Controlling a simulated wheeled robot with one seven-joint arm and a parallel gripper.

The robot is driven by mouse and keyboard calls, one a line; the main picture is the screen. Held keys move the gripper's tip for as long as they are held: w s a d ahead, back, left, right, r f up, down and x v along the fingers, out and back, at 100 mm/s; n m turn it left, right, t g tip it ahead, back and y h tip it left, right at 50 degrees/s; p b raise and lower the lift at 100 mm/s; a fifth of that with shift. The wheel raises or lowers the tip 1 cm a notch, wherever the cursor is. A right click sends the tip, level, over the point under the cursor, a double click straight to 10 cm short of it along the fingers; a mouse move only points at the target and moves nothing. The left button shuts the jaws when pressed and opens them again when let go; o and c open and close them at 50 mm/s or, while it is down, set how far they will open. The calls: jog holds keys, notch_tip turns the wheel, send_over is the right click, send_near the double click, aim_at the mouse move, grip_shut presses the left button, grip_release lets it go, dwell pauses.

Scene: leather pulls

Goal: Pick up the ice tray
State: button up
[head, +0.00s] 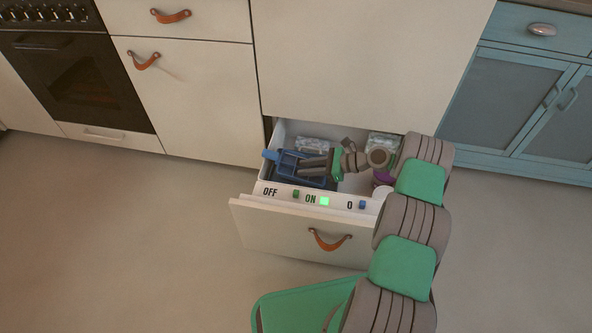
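A blue, tray-like object (285,158), which looks like the ice tray, lies in the left part of the open drawer (250,206). Its left end rises near the drawer's left wall. My gripper (303,167) reaches into the drawer from the right, with its grey fingers pointing left over the blue object. The fingers hide part of it. I cannot tell whether they touch it or how far apart they are.
Clear packages (313,144) lie at the back of the drawer, with another (383,141) at the right. A purple item (383,177) sits beside my arm. The drawer front has a leather pull (329,240). The floor at the left is clear.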

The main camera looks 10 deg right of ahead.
grip_shut()
dwell(1.4)
